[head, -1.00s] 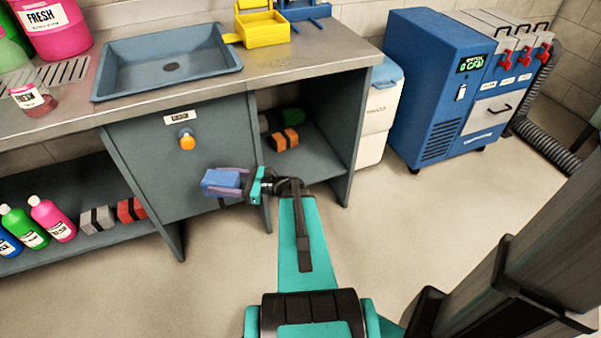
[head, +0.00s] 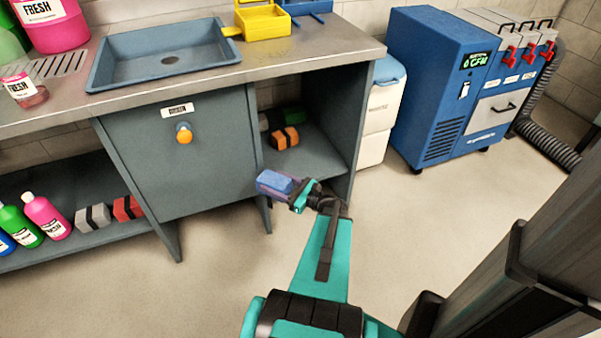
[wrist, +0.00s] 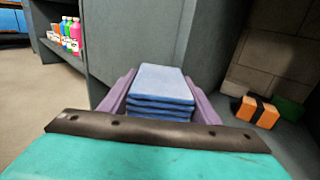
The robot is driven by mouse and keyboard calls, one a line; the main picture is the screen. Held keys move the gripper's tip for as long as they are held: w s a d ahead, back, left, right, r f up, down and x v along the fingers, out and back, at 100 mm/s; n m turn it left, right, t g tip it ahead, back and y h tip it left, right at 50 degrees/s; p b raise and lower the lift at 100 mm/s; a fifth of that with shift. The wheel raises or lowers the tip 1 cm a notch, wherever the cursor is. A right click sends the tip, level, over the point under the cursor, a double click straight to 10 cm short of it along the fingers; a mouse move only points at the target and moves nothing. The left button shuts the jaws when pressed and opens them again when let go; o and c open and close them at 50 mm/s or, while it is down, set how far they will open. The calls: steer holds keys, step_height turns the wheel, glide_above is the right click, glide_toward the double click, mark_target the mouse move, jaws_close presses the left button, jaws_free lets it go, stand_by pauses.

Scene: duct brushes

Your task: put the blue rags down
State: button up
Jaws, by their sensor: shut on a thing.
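The blue rags are a folded stack (head: 274,181), held between the purple fingers of my gripper (head: 284,184). In the wrist view the stack (wrist: 161,88) shows several layers, with a purple finger on each side (wrist: 160,100). My gripper is shut on the rags and holds them in front of the open compartment under the right end of the counter. The lower shelf of that compartment (head: 310,165) is partly bare. What is directly beneath the rags is hidden in both views.
An orange bundle with a dark band (head: 285,138) and a green one (head: 305,119) sit in the compartment; the orange one also shows in the wrist view (wrist: 257,111). The grey cabinet door (head: 180,150) and a thin side panel (head: 357,135) flank the opening. Floor in front is clear.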

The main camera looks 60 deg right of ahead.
steer(key=s+d+f+m+h+b, duration=0.1)
steer(key=s+d+f+h+b, duration=0.1)
steer(key=d+b, duration=0.3)
steer(key=s+d+f+m+h+b, duration=0.2)
steer(key=s+d+f+h+b, duration=0.1)
steer(key=d+b, duration=0.3)
steer(key=shift+s+d+f, duration=0.35)
steer(key=shift+d+f, duration=0.05)
steer(key=shift+f, duration=0.25)
steer(key=w+d+b, duration=0.1)
steer(key=w+d, duration=0.2)
steer(key=w+d+f+b, duration=0.1)
steer(key=w+d+b, duration=0.1)
steer(key=w+d, duration=0.1)
steer(key=w+d+b, duration=0.2)
steer(key=w+d, duration=0.1)
steer(key=d, duration=0.2)
steer(key=shift+w+d+f, duration=0.1)
steer(key=shift+w+f, duration=0.1)
steer(key=shift+f, duration=0.1)
steer(key=shift+w+d+b, duration=0.4)
steer(key=shift+w+d, duration=0.1)
steer(key=shift+f+b, duration=1.2)
steer(key=shift+f, duration=0.5)
steer(key=shift+f, duration=0.1)
